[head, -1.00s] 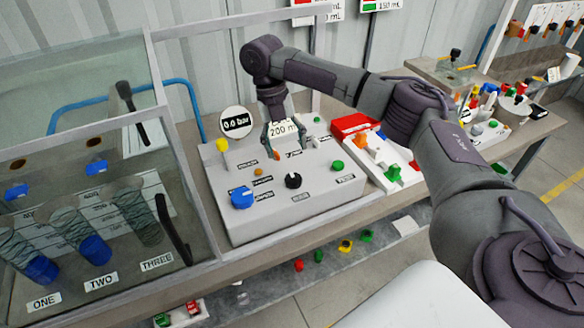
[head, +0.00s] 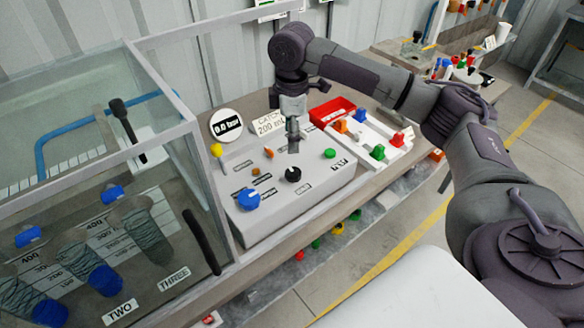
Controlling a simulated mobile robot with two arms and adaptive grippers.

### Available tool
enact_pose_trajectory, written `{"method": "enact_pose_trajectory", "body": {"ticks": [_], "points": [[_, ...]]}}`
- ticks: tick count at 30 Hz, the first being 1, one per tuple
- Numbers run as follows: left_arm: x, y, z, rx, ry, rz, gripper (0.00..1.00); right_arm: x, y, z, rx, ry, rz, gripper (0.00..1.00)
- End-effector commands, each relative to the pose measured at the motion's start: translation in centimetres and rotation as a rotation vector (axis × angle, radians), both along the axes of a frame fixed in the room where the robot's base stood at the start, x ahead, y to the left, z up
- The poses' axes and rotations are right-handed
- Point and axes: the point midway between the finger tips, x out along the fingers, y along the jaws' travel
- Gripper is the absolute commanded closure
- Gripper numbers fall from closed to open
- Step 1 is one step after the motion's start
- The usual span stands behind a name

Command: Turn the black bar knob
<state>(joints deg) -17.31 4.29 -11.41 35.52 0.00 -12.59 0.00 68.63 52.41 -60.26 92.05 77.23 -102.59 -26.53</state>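The black knob (head: 293,174) sits on the sloped top of the grey control panel (head: 310,205), near its middle. My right arm comes in from the right. My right gripper (head: 293,147) points down over the panel, just behind and above the black knob in the picture. A small gap of panel shows between the fingertips and the knob. The fingers line up one behind the other from this side, so their opening is hidden. My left gripper is out of view.
A blue knob (head: 248,199), a green button (head: 330,153), a yellow-topped lever (head: 216,151) and a round gauge (head: 226,125) surround the knob. A glass tank (head: 120,200) stands left. A red tray (head: 333,112) and white rack (head: 372,140) lie right.

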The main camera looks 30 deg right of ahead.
Motion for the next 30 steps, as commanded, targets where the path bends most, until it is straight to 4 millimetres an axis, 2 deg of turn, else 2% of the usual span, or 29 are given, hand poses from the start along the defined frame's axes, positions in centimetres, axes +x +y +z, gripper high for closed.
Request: {"method": "enact_pose_trajectory", "body": {"ticks": [9,15,21,30], "points": [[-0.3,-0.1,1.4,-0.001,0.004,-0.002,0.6,-0.2,0.0,-6.7,-0.001,0.006,0.003,0.3],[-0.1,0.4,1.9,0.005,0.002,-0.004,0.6,-0.1,0.0,-10.0,0.0,0.004,0.003,0.3],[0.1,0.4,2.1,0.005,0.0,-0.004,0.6,0.0,0.0,-11.6,0.0,0.001,0.004,0.3],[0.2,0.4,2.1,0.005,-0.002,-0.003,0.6,0.0,0.0,-11.8,0.0,0.001,0.004,0.3]]}}
